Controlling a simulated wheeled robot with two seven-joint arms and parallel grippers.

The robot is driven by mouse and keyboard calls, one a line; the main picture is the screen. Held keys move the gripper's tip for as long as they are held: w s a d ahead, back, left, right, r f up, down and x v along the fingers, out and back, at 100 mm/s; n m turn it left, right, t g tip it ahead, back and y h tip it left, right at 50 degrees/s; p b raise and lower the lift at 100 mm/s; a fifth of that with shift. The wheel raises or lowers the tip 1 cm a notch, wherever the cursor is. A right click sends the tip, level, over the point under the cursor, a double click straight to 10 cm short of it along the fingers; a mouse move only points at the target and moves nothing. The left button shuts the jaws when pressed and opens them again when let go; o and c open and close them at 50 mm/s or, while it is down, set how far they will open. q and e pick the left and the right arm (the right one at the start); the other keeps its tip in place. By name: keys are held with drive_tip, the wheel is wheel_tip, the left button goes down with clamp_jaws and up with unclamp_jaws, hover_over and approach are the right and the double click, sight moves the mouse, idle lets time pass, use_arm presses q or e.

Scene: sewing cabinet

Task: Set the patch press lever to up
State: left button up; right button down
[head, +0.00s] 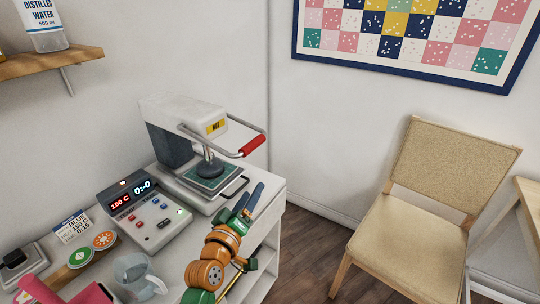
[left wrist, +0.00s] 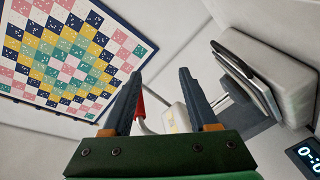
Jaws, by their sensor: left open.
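The patch press (head: 170,122) stands on the cabinet top, a white and grey machine with a round pressing plate over a dark green pad (head: 205,175). Its lever (head: 251,146) is a metal bar with a red grip, reaching forward from the press head and sloping slightly down. My left gripper (head: 254,189) is open and empty, below and in front of the red grip, apart from it. In the left wrist view, the red grip (left wrist: 139,106) shows beyond the left finger, partly hidden by it. My right gripper is not in view.
A control box (head: 145,208) with red and blue displays sits left of the press. A measuring jug (head: 138,277) and thread discs (head: 104,240) are at the front left. A chair (head: 410,215) stands right of the cabinet. Open floor (head: 318,250) lies between.

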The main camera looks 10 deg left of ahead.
sight(250, 150)
use_arm(q)
drive_tip(key=w+r+n+t, duration=0.1)
drive_tip(key=w+r, duration=0.2)
drive_tip(key=w+a+r+n, duration=0.1)
drive_tip(key=w+r, duration=0.2)
drive_tip(key=w+r+n+t+y, duration=0.1)
drive_tip(key=w+r, duration=0.2)
drive_tip(key=shift+a+r+t, duration=0.1)
drive_tip(key=shift+a+t, duration=0.1)
drive_tip(key=shift+t, duration=0.1)
drive_tip(key=shift+s, duration=0.1)
clamp_jaws()
idle(0.9)
